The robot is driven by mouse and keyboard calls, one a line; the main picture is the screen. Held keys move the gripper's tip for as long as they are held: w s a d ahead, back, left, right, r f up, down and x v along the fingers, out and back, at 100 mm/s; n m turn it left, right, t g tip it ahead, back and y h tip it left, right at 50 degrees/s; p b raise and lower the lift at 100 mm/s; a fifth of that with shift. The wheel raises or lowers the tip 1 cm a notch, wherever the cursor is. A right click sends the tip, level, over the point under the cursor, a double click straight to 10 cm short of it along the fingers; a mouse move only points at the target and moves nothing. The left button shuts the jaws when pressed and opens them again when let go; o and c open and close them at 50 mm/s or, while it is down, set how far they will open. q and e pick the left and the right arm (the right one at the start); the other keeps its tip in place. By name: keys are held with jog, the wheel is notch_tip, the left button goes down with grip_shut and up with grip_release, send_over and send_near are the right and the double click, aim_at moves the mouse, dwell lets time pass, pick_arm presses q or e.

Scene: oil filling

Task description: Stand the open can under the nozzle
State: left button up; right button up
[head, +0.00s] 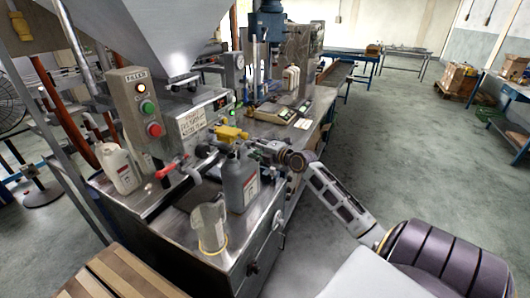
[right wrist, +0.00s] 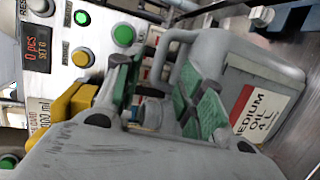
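The grey can (head: 239,182) stands upright on the metal bench below the yellow valve part (head: 230,133) of the filler. In the right wrist view the can (right wrist: 235,65) carries a label reading MEDIUM OIL 4 L. My right gripper (head: 258,151) is at the can's top. The yellow part also shows in the right wrist view (right wrist: 72,106). The nozzle tip is hard to make out. My left gripper is not in view.
A clear measuring jug (head: 208,230) stands on the bench in front of the can. Floor to the right is open.

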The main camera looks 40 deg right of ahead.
jog(key=shift+v, duration=2.65)
